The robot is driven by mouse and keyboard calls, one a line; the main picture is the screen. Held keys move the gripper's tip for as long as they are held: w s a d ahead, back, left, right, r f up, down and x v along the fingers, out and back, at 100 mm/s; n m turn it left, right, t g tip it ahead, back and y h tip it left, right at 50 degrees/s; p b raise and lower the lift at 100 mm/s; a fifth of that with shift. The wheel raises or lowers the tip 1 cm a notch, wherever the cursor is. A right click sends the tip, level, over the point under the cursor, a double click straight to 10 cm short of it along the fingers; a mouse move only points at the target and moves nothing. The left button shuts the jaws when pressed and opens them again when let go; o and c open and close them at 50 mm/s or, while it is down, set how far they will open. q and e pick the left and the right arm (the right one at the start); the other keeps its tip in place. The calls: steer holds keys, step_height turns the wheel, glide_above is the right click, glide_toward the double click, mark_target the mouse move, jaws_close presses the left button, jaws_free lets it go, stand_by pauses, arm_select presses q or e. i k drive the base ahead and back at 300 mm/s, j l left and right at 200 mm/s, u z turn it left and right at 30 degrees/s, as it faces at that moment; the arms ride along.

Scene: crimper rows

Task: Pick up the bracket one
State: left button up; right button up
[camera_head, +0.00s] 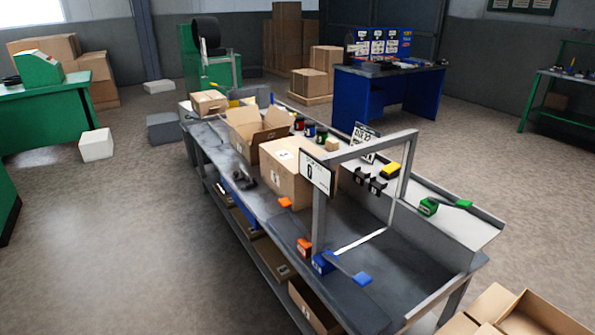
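Two small black bracket-like pieces, one on the left (360,177) and one on the right (377,185), sit side by side beyond the grey metal frame on the workbench (385,270). They are too small to tell more. A yellow block (390,170) is just behind them. A green tool (428,207) with a green lever lies to the right. A blue tool (325,262) with a blue-ended lever and an orange tool (304,247) are at the near side. A dark object (244,180) lies on the bench's left part. Neither of my grippers is in view.
The grey frame (405,165) with a white sign (317,174) stands over the bench. Cardboard boxes (284,170) crowd the bench's middle. Several small jars (310,130) stand behind them. An open carton (545,315) is at lower right.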

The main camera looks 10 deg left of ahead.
mark_target(359, 176)
steer(key=i+j+z, duration=0.1)
steer(key=i+j, duration=0.15)
steer(key=i+j+z, duration=0.1)
steer(key=j, duration=0.3)
steer(key=i+j+z, duration=0.1)
steer(key=i+j, duration=0.2)
steer(key=i+j+z, duration=0.1)
steer(key=j, duration=0.35)
steer(key=i+j+z, duration=0.1)
steer(key=i+j, duration=0.15)
steer(key=i+j+z, duration=0.1)
steer(key=j, duration=0.4)
steer(key=i+j, duration=0.2)
steer(key=j, duration=0.25)
steer(key=i+l+z, duration=0.05)
